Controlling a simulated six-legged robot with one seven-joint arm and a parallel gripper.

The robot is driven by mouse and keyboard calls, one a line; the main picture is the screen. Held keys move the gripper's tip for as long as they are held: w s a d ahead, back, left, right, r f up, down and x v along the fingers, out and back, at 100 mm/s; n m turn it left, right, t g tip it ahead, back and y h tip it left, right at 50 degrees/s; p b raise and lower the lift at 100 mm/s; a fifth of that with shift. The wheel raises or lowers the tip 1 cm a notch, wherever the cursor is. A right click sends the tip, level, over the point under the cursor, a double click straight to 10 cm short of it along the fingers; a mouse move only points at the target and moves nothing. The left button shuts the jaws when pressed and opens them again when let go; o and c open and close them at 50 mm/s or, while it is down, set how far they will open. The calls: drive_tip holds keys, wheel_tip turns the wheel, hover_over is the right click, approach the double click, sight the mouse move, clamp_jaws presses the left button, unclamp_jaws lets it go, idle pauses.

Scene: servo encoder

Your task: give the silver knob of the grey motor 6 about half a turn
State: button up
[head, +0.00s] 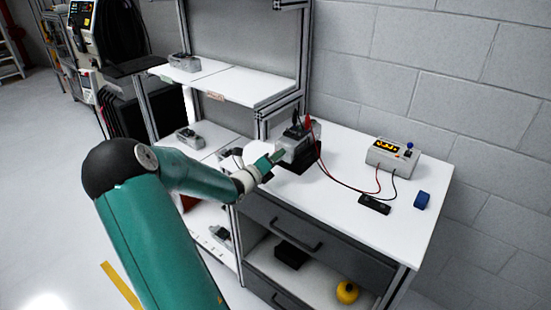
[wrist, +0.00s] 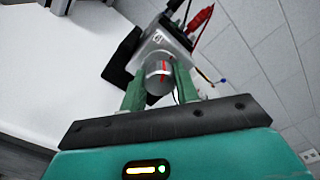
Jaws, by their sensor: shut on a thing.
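The grey motor (head: 297,146) sits on a black stand on the white bench top, with black and red clips on its top. In the wrist view the motor (wrist: 162,42) is tilted, and its silver knob (wrist: 158,78) with a red mark faces me. My gripper (wrist: 158,86) has its two green fingers on either side of the knob and is shut on it. In the head view my gripper (head: 277,157) reaches the motor's left side, and the knob cannot be made out there.
Shelves (head: 185,70) with other grey units stand left.

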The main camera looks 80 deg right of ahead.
drive_tip(key=n, duration=0.5)
idle(0.5)
drive_tip(key=o, duration=1)
drive_tip(key=shift+c, duration=0.2)
drive_tip(key=v, duration=1.3)
drive_tip(key=shift+w+a, duration=0.2)
drive_tip(key=shift+a, duration=0.15)
